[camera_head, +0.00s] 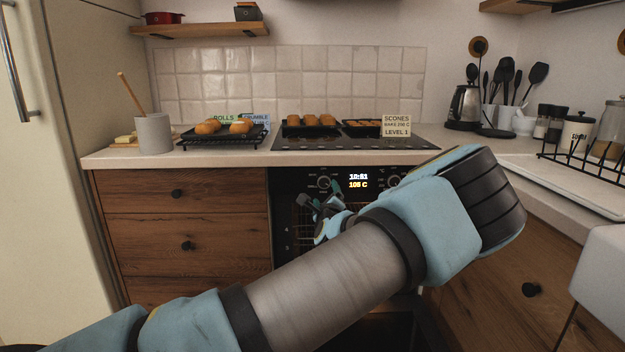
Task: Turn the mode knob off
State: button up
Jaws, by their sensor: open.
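The built-in oven has a black control panel (300,181) under the counter. A round knob (324,183) sits left of the lit display (358,181), which shows a clock time and 105 C. A second knob (394,182) sits right of the display. I cannot read which is the mode knob or where either points. My gripper (318,197) is open, with its fingers just in front of and below the left knob. I cannot tell whether it touches the knob. My arm hides much of the oven front and the panel's right end.
A black hob (340,143) holds trays of baked goods and a scones card (396,125). Rolls sit on a rack (222,139) to the left. Wooden drawers (180,220) flank the oven. A counter with a dish rack (590,165) runs along the right.

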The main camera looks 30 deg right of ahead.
aim_at(323, 182)
jog(key=p+x, duration=0.1)
jog(key=x, duration=0.8)
jog(key=shift+w+d+f, duration=0.1)
grip_shut()
dwell(0.4)
